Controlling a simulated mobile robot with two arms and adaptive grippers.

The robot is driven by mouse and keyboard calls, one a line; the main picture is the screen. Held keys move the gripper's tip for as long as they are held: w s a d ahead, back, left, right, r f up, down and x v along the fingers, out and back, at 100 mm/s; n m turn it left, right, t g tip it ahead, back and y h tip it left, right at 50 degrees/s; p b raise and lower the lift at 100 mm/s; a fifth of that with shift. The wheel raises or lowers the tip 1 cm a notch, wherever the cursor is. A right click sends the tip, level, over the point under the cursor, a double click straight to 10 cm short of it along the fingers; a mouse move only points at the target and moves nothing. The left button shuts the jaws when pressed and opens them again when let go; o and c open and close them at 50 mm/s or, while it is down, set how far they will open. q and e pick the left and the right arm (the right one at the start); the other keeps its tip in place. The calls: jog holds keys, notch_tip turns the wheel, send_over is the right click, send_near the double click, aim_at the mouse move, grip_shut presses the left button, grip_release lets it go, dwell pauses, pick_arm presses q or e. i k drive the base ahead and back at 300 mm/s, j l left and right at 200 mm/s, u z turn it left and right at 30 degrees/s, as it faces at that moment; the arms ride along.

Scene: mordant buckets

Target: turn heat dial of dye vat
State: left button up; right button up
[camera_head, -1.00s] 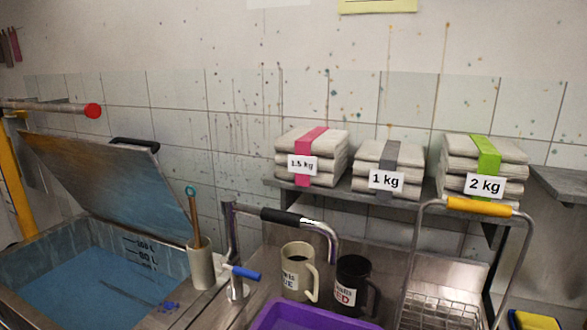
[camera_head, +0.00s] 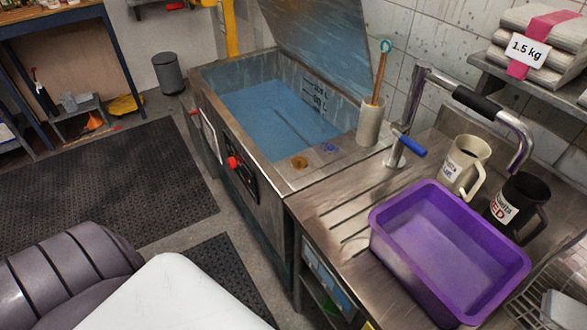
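The dye vat (camera_head: 262,208) is a steel box with its lid (camera_head: 315,38) raised and blue liquid (camera_head: 268,112) inside. On its front face is a dark control panel (camera_head: 243,175) with a red knob (camera_head: 233,162), which looks like the heat dial. The dial's marks are too small to read. Neither gripper shows in the head view. A dark ribbed and white part of my own body fills the lower left, well apart from the vat.
A purple tub (camera_head: 450,250) stands on the steel counter (camera_head: 335,205) right of the vat, by a white mug (camera_head: 465,163) and a black mug (camera_head: 515,200). Black floor mats (camera_head: 110,190) lie before the vat. A workbench (camera_head: 50,20) and grey bin (camera_head: 168,73) stand at the left.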

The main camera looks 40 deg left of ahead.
aim_at(232, 164)
jog(key=u, duration=1.55)
